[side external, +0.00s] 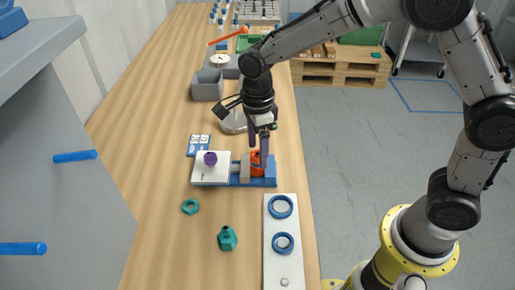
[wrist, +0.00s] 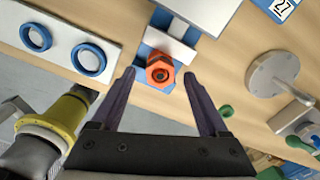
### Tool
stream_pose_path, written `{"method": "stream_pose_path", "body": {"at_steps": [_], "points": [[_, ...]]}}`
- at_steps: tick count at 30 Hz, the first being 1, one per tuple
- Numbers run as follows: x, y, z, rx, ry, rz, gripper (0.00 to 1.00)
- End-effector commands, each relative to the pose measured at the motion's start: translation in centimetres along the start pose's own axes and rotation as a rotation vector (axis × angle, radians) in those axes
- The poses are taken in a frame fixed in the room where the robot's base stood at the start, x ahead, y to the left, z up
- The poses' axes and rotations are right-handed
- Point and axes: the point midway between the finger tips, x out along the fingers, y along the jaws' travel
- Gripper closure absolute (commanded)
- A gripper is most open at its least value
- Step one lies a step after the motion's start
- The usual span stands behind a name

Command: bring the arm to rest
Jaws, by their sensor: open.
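My gripper (side external: 259,146) points down over the work table, with its two dark fingers apart. An orange hex part (side external: 257,168) stands in a blue and grey clamp-like fixture (side external: 262,182) just below the fingertips. In the wrist view my gripper (wrist: 160,77) is open, and the orange part (wrist: 160,64) shows between and beyond the fingertips. Neither finger appears to touch it there. The side view does not show the gap between fingers and part clearly.
A white strip with blue rings (side external: 282,240), a green nut (side external: 190,206) and a green hex piece (side external: 227,238) lie nearer. A grey bin (side external: 207,86) stands farther back. The table's front left is clear.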

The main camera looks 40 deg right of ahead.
Motion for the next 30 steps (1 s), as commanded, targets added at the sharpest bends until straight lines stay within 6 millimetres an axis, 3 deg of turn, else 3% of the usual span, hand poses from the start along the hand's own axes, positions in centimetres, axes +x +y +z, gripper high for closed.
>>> {"method": "stream_pose_path", "body": {"at_steps": [6, 14, 17, 21, 24, 30], "points": [[-2.9, -0.1, 0.1, 0.0, -0.003, -0.004, 0.22], [-4.5, -0.4, -0.3, 0.012, -0.009, -0.011, 0.22], [-7.2, -1.0, -1.2, 0.038, -0.05, -0.062, 0.22], [-12.5, 0.1, -5.0, 0.07, -0.116, -0.155, 0.22], [-15.5, 2.2, -8.4, -0.041, -0.142, -0.237, 0.22], [-18.0, 7.3, -14.0, -0.431, -0.106, -0.393, 0.22]]}}
